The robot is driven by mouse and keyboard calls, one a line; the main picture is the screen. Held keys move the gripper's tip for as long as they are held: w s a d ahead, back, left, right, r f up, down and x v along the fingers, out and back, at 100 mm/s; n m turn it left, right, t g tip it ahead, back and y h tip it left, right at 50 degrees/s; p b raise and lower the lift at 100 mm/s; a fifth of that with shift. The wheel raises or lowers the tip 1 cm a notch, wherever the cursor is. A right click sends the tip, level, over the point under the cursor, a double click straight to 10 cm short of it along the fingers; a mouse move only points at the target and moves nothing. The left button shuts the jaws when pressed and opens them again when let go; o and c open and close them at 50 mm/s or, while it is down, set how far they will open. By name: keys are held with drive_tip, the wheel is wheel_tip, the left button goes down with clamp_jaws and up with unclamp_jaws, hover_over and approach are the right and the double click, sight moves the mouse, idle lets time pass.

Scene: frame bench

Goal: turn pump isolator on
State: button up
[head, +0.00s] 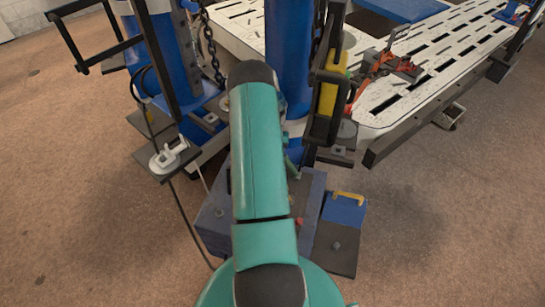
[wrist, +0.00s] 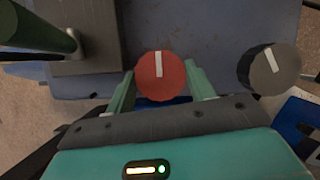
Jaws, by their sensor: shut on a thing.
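In the wrist view a round red knob (wrist: 159,88) with a white mark sits on a blue-grey panel (wrist: 205,25). The mark points straight up in the picture. My gripper (wrist: 160,73) has one green finger on each side of this knob and is shut on it. No label is readable, so I cannot tell from lettering whether it is the pump isolator. In the head view my green arm reaches over a blue-grey box (head: 213,225) and hides my gripper. A small red spot on the box shows just right of the arm.
A dark knob (wrist: 272,70) with a tilted white mark is close on the right. A green bar (wrist: 38,32) and a grey block (wrist: 92,45) stand at the upper left. A blue post (head: 288,50) and black handle frame (head: 325,105) rise behind the box. Floor is open left.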

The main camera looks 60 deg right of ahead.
drive_tip(key=o, duration=1)
drive_tip(key=s+v, duration=0.1)
drive_tip(key=v, duration=0.6)
drive_tip(key=shift+w+r, duration=0.3)
drive_tip(key=shift+w, duration=0.25)
